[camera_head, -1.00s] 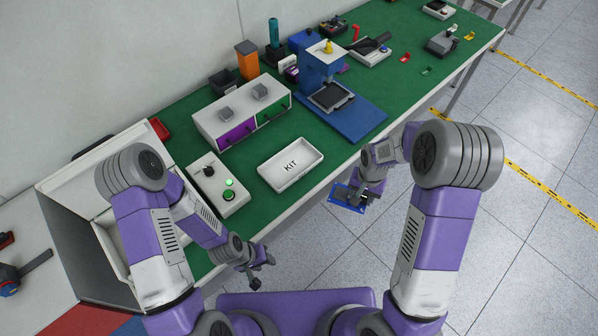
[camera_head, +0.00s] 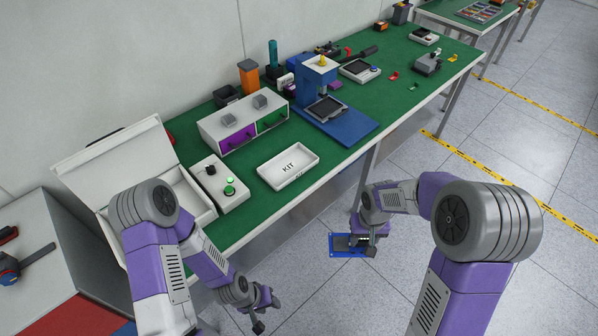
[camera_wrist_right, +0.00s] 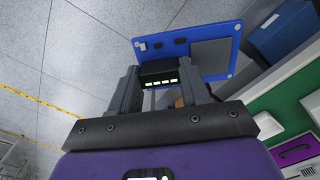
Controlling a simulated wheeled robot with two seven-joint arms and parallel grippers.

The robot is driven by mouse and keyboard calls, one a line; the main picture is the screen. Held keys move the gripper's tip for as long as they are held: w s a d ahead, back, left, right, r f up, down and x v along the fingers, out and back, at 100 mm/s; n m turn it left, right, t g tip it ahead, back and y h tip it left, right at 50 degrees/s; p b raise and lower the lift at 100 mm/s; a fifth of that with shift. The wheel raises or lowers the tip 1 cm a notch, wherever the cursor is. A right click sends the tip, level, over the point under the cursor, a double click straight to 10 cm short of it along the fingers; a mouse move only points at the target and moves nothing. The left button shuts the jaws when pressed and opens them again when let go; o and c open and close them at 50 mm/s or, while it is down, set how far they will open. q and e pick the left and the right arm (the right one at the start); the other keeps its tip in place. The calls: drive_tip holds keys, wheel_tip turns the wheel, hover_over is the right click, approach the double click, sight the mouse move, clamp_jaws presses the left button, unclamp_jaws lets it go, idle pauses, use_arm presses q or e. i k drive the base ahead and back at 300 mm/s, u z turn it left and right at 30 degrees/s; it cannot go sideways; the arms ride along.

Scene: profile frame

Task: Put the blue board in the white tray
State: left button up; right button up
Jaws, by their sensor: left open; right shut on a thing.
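The blue board (camera_head: 346,251) is a flat blue plate with dark parts and a grey patch. My right gripper (camera_head: 362,243) is shut on it and holds it out over the floor, in front of the table's edge. In the right wrist view the board (camera_wrist_right: 228,50) sticks out beyond the fingers (camera_wrist_right: 165,90). The white tray (camera_head: 289,166), marked KIT, lies empty on the green table near its front edge, up and left of the board. My left gripper (camera_head: 262,308) is open and empty, in front of the table at the lower left.
An open white case (camera_head: 120,160) is at the left. The tray's front side is free.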

sight(289, 167)
drive_tip(key=z, duration=1.4)
drive_tip(key=i, duration=1.3)
drive_tip(key=u, duration=3.3)
drive_tip(key=i, duration=0.5)
